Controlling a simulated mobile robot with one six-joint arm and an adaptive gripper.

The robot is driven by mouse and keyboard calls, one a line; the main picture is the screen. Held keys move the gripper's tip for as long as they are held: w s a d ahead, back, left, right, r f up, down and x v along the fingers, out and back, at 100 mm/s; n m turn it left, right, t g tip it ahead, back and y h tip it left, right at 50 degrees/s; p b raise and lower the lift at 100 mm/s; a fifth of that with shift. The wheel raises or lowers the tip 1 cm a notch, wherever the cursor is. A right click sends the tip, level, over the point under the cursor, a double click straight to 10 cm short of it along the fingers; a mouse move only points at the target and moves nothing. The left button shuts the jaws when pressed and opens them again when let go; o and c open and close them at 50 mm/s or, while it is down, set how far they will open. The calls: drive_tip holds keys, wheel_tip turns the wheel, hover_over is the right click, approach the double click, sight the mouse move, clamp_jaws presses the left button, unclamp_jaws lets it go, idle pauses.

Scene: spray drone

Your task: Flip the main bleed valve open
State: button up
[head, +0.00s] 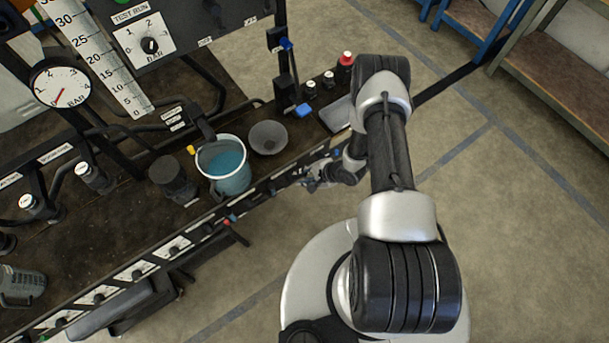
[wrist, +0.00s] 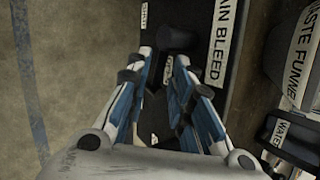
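The main bleed valve shows in the wrist view as a dark knob or lever end (wrist: 177,38) beside a white "MAIN BLEED" label (wrist: 218,42), whose first word is cut off. A small label reading "SHUT" (wrist: 143,14) is near the top, and one that seems to read "OPEN" (wrist: 166,72) lies between my fingers. My gripper (wrist: 164,62) is open, its blue-sided fingers on either side of the strip just below the knob. I cannot tell whether they touch it. In the head view my gripper (head: 318,178) is at the bench's front edge, and the valve cannot be made out there.
In the head view a bucket of blue liquid (head: 225,168) and a grey funnel bowl (head: 268,138) stand on the bench left of my gripper. A red-handled valve (head: 235,232) projects from the front rail. The wrist view shows a "WASTE FUNNEL" label (wrist: 301,60) at right.

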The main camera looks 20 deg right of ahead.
drive_tip(key=shift+s, duration=0.1)
clamp_jaws()
drive_tip(key=shift+a+r+h+p, duration=0.2)
drive_tip(key=shift+r+h+p, duration=0.15)
drive_tip(key=shift+h+p, duration=0.4)
drive_tip(key=shift+s+r+n+t+h+p, duration=0.1)
drive_tip(key=shift+r+n+t+h+p, duration=0.1)
drive_tip(key=shift+n+t+h+p, duration=0.35)
drive_tip(key=shift+o, duration=1.6)
unclamp_jaws()
